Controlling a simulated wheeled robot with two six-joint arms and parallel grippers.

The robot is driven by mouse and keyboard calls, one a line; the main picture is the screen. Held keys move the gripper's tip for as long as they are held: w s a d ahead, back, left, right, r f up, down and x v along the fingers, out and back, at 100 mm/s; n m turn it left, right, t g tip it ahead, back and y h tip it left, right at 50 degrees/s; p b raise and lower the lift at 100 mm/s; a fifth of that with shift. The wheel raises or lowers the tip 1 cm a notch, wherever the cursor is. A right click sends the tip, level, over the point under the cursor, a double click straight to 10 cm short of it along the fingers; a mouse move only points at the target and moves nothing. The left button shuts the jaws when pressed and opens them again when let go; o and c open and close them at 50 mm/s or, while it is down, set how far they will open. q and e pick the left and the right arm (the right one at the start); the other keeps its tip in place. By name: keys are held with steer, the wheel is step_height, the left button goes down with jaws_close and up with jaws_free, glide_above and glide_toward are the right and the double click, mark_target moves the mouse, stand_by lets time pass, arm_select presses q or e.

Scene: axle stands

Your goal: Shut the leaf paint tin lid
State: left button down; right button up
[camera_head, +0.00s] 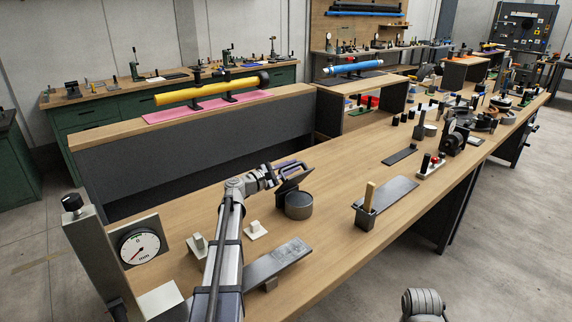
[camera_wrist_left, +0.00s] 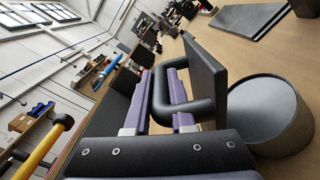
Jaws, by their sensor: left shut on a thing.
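The paint tin (camera_head: 299,206) is a short, round, dark grey tin on the wooden bench; it also shows at the right of the left wrist view (camera_wrist_left: 268,118). Its lid (camera_wrist_left: 207,75) is a flat dark plate tilted steeply up at the tin's edge, with a thick black U-shaped handle (camera_wrist_left: 200,107). My left gripper (camera_head: 286,170), with purple finger pads, is shut on this handle beside the tin. The pads partly hide the lid in the head view.
A dial gauge (camera_head: 139,246) on a stand is at the near left. A grey plate (camera_head: 277,261) lies right of my left arm. A dark holder with a wooden handle (camera_head: 369,197) stands right of the tin. Bench around the tin is mostly clear.

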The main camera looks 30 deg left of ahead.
mark_target(300, 177)
arm_select(q)
steer(key=d+m, duration=0.1)
steer(key=s+d+f+m, duration=0.1)
steer(key=m, duration=0.1)
steer(key=shift+s+d+b, duration=0.1)
steer(key=shift+d+b, duration=0.15)
steer(key=shift+b, duration=0.15)
steer(key=d+m, duration=0.1)
steer(key=f+m+b, duration=0.1)
steer(key=shift+s+d+f+m, duration=0.15)
steer(key=shift+s+d+m, duration=0.15)
steer(key=shift+s+d, duration=0.1)
steer(key=d+f+m+b, duration=0.2)
steer(key=m, duration=0.1)
steer(key=shift+s+f+m, duration=0.1)
steer(key=shift+s+m, duration=0.2)
steer(key=shift+s, duration=0.05)
steer(key=shift+s+d+f+b, duration=0.1)
steer(key=shift+d+f+b, duration=0.2)
steer(key=shift+f+b, duration=0.25)
steer(key=shift+r, duration=0.15)
steer(key=c, duration=0.8)
jaws_free()
steer(key=shift+o, duration=0.2)
steer(key=v, duration=0.7)
steer(key=shift+s, duration=0.4)
steer(key=shift+a, duration=0.15)
